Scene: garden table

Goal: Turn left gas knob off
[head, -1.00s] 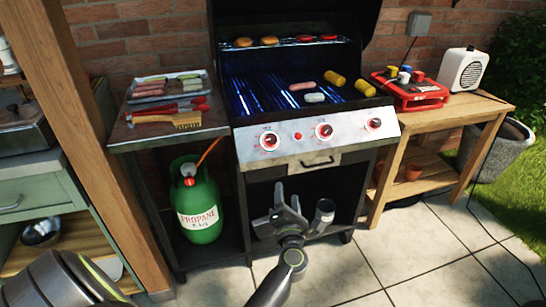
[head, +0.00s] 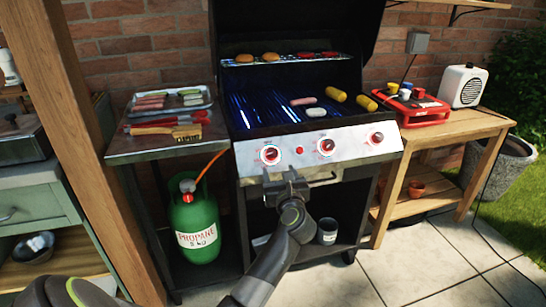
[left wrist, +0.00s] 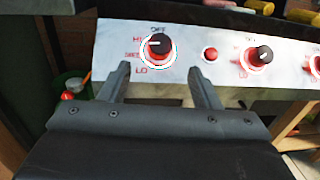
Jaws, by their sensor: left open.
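The grill's front panel (head: 225,158) carries a row of knobs with glowing red rings. The left gas knob (head: 270,154) also shows in the left wrist view (left wrist: 157,46), with OFF above it, HI at upper left and LO at lower left. Its pointer is turned away from OFF, toward the left. My left gripper (head: 285,180) is just below and in front of the panel. In the left wrist view its open fingers (left wrist: 162,75) point at the panel, with the left knob beyond and between them, apart from it. My right gripper is not in view.
The middle knob (head: 326,146) and right knob (head: 377,137) sit farther right, with a red button (head: 299,150) between left and middle. A handle (head: 322,179) is below the panel. A green propane tank (head: 195,225) stands lower left. Food lies on the lit grill.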

